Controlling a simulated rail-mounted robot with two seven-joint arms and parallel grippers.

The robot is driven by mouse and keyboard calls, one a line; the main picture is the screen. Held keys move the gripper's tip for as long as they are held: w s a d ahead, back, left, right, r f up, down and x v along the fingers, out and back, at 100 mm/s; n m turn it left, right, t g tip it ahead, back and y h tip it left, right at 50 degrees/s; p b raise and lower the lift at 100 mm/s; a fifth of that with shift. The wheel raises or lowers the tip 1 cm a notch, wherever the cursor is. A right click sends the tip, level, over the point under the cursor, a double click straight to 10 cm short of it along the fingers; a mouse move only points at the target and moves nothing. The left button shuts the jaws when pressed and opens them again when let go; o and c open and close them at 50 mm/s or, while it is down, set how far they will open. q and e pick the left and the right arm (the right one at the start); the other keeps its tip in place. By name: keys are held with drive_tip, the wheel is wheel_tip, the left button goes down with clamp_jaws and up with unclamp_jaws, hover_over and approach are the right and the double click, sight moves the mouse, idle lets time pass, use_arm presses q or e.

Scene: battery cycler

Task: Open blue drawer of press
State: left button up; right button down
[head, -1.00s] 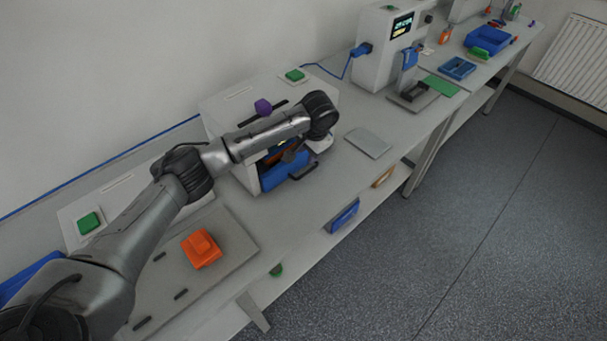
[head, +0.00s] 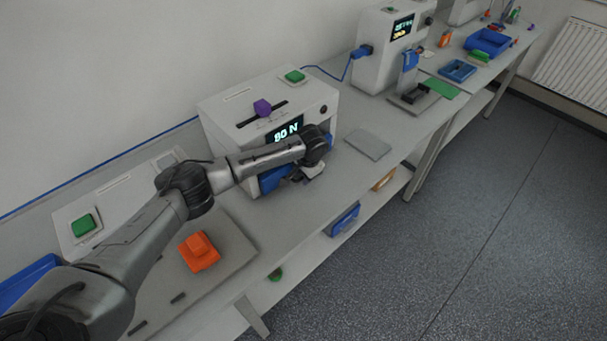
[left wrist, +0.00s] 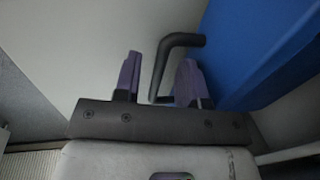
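The white press (head: 225,115) stands on the bench against the wall, with a lit display reading about 80 N. Its blue drawer (head: 271,180) is low on the front, partly hidden by my left arm. My left gripper (head: 304,174) is at the drawer front, with its fingertips hard to make out there. In the left wrist view, the blue drawer front (left wrist: 262,50) fills the upper right. The dark bent handle (left wrist: 180,41) reaches down between the two purple fingers of my left gripper (left wrist: 160,70). The fingers are apart, with visible gaps beside the handle. My right gripper is not in view.
An orange block (head: 199,251) sits on a grey plate left of the press. A flat grey plate (head: 368,144) lies to its right, before a white machine (head: 376,55). Blue (head: 344,218) and orange (head: 384,180) bins are below the bench top. The floor in front is clear.

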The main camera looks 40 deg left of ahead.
use_arm(q)
clamp_jaws()
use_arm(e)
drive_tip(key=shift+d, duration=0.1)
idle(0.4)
